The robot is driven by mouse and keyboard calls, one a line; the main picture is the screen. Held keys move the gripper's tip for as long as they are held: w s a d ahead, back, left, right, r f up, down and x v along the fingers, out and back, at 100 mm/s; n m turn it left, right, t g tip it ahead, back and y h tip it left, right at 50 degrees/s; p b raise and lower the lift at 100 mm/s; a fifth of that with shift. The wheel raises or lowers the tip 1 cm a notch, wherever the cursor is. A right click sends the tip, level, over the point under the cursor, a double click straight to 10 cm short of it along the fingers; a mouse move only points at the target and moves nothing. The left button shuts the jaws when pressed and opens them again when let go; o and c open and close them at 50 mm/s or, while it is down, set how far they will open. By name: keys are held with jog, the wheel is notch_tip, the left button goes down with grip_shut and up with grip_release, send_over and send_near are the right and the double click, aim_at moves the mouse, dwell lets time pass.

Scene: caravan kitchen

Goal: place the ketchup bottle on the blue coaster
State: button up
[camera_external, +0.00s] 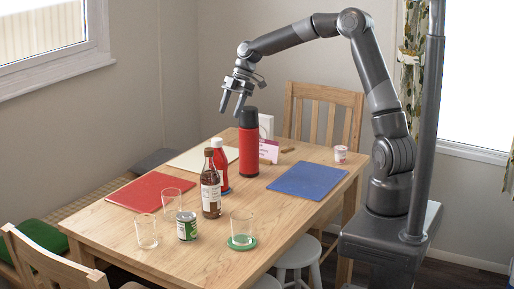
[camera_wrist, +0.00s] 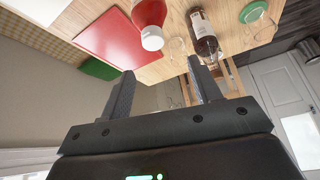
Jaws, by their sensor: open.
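The ketchup bottle (camera_external: 220,166) is red and stands upright near the middle of the table, partly hidden by a brown bottle. Its red body and white cap also show at the top of the wrist view (camera_wrist: 150,17). A small part of the blue coaster (camera_external: 227,191) shows at the ketchup bottle's foot. The bottle appears to stand on or right against it; I cannot tell how well centred. My gripper (camera_external: 231,106) is open and empty, high above the table near the ketchup bottle and a red flask. Its two spread fingers show in the wrist view (camera_wrist: 161,72).
The brown bottle (camera_external: 211,190) stands just in front of the ketchup. The tall red flask (camera_external: 248,150) stands behind it. Glasses, a green can (camera_external: 187,226) and a green coaster (camera_external: 243,246) are at the front. Red (camera_external: 150,191) and blue (camera_external: 307,181) mats lie flat and bare.

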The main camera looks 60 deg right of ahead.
jog(key=s+a+r+m+t+h, duration=0.15)
jog(key=s+r+m, duration=0.25)
jog(key=s, duration=0.5)
jog(key=s+a+r+m+h, duration=0.2)
jog(key=s+r+m+h, duration=0.15)
jog(key=s, duration=0.65)
jog(key=s+d+m+t, duration=0.2)
jog(key=s+m, duration=0.5)
jog(key=s, duration=0.9)
jog(key=shift+s+d+r+t, duration=0.15)
jog(key=shift+t, duration=0.2)
